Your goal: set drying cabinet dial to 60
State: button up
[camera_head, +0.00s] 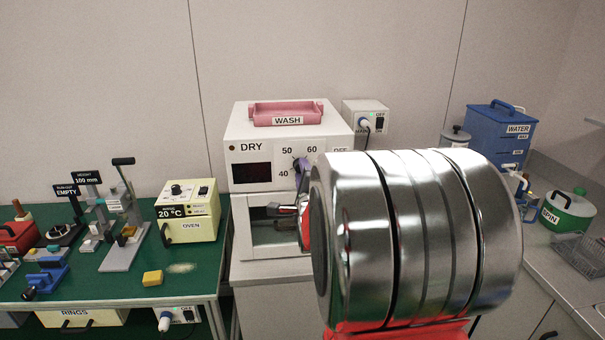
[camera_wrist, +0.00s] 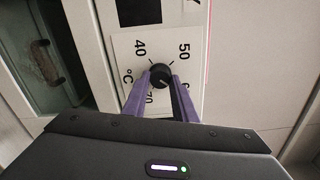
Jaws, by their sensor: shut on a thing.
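The drying cabinet (camera_head: 241,149) is a white box marked DRY, with a dark display and a dial panel reading 40, 50 and 60. Its black round dial (camera_wrist: 160,73) shows in the wrist view, between the purple fingertips of my gripper (camera_wrist: 160,80). My gripper is shut on the dial. In that view 40 and 50 stand above the dial, and 70 is partly hidden by a finger. Which number the dial's mark points to I cannot tell. In the head view my arm and gripper (camera_head: 301,165) hide most of the dial.
A pink WASH tray (camera_head: 287,114) sits on the cabinet. A white switch box (camera_head: 366,119) is on the wall behind. A yellow oven (camera_head: 187,209) stands on the green bench to the left. A blue water container (camera_head: 499,130) and a green-white spinner (camera_head: 567,212) are on the right.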

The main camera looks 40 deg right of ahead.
jog(key=shift+s+d+f, duration=0.15)
jog(key=shift+f, duration=0.15)
jog(key=o, duration=1)
jog(key=shift+r, duration=0.15)
jog(key=shift+o, duration=0.2)
